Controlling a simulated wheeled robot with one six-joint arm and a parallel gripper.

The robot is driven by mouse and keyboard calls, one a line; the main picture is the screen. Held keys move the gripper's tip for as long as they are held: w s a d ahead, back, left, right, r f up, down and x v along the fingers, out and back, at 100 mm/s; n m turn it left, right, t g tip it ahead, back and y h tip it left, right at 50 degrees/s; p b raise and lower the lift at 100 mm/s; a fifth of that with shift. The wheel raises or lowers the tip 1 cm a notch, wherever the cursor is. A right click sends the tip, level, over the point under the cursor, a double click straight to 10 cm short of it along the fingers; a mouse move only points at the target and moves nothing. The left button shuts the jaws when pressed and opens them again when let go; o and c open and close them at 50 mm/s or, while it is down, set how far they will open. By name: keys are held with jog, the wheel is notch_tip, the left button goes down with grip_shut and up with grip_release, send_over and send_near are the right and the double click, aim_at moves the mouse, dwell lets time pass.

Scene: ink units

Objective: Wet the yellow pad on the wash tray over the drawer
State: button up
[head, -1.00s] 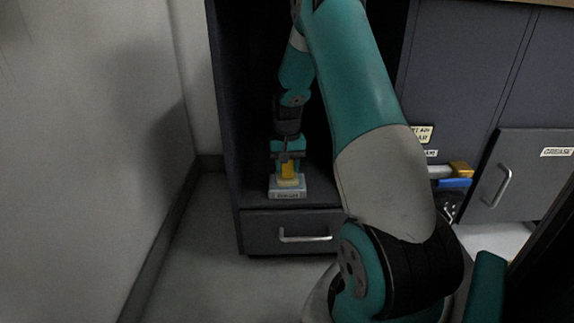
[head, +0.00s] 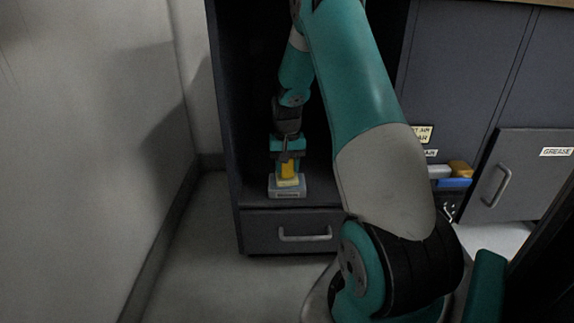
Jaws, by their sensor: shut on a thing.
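The wash tray (head: 288,195) is a small grey block with a label on its front, on the shelf over the drawer (head: 290,232). The yellow pad (head: 288,171) is upright just above the tray, its lower end at the tray's top. I cannot tell whether it touches the tray's surface. My gripper (head: 287,157) points down over the tray and is shut on the pad, with the pad's upper part partly hidden between the fingers.
My arm crosses the middle of the view. The drawer is shut, with a bar handle. To the right are a blue and a yellow item (head: 455,181) and a cabinet labelled GREASE (head: 520,180). A pale wall is at left; the floor there is clear.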

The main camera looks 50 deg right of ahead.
jog(key=shift+r+p, duration=3.45)
jog(key=shift+p, duration=0.35)
